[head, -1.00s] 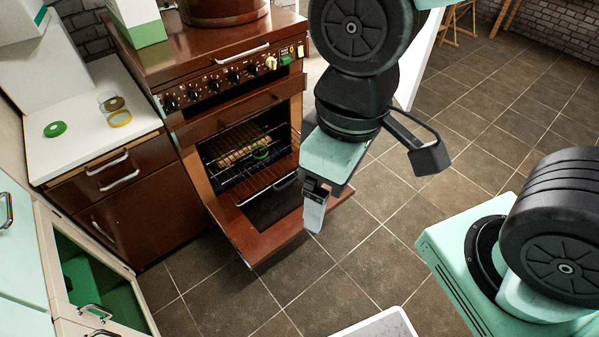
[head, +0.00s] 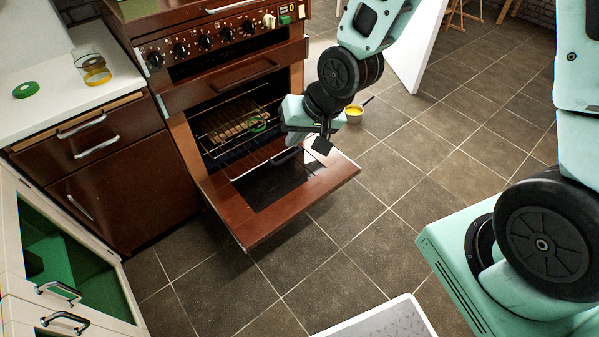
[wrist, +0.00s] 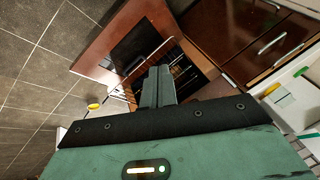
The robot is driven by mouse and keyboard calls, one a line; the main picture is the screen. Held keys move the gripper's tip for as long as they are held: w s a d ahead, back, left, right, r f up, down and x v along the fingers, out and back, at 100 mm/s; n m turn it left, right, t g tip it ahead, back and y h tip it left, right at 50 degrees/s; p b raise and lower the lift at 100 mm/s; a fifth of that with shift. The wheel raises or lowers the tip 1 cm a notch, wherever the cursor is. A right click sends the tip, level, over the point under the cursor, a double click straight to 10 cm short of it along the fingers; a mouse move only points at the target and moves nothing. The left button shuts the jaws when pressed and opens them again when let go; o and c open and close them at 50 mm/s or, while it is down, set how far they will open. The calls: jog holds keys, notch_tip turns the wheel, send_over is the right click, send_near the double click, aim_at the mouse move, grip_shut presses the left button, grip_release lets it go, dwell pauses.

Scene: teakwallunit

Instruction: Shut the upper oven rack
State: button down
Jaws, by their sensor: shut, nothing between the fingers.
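The brown oven (head: 228,86) stands with its door (head: 222,205) folded down. A brown slatted item and a green ring (head: 258,125) show at the rack inside. My gripper (head: 284,128) is at the right side of the opening, above the door. In the wrist view my gripper (wrist: 160,70) has its fingers together, empty, pointing toward the rack and cavity. Whether they touch the rack, I cannot tell.
A counter (head: 85,100) with jars and a green ring stands left of the oven. A cream cabinet (head: 60,250) is at lower left. The tiled floor in front is mostly clear.

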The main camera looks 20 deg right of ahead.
jog(key=w+d+f+m+t+b, duration=0.3)
jog(key=d+f+m+b, duration=0.15)
jog(key=f, duration=0.45)
jog(key=w+d+f+m+t+b, duration=0.2)
jog(key=w+d+f+m+b, duration=0.25)
jog(key=f, duration=0.45)
jog(key=w+d+f+m+t+b, duration=0.25)
jog(key=d+f+m+b, duration=0.2)
jog(key=f, duration=0.55)
jog(key=a+r+b+x, duration=0.1)
jog(key=b+x, duration=0.3)
jog(key=x, duration=0.9)
jog(key=shift+w+r+n+y, duration=0.15)
jog(key=shift+w+n+y, duration=0.2)
jog(key=shift+w, duration=0.15)
